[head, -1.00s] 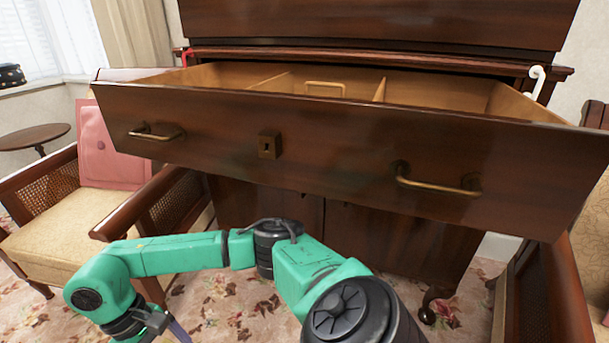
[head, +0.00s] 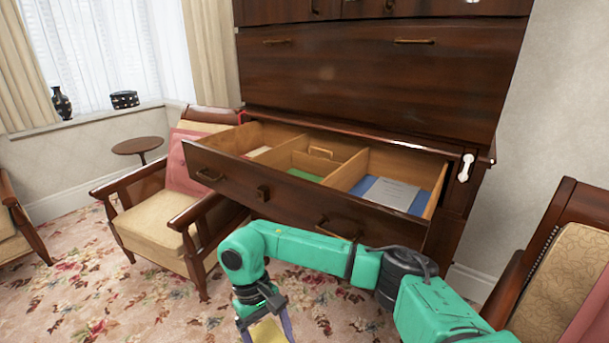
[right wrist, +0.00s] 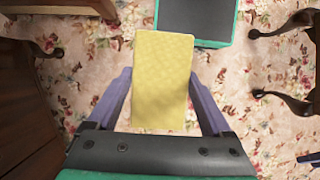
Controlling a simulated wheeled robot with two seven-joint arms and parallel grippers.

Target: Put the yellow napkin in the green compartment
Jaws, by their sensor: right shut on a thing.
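The yellow napkin (right wrist: 163,80) is a flat folded rectangle between the fingers of my right gripper (right wrist: 160,100), which is shut on it. In the head view the napkin (head: 267,333) is cut off by the bottom edge, and my right gripper (head: 266,322) hangs in front of and below the drawer. The green compartment (head: 304,174) is the middle section of the open drawer; a strip of its green floor shows, the rest hidden by the drawer front. My left gripper is not in view.
The drawer front (head: 290,205) stands out from the dark cabinet. The right compartment has a blue floor (head: 372,187) with a grey-white flat item (head: 392,193). The left one shows reddish and white (head: 258,152). Armchairs (head: 155,215) stand on both sides; carpet ahead is clear.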

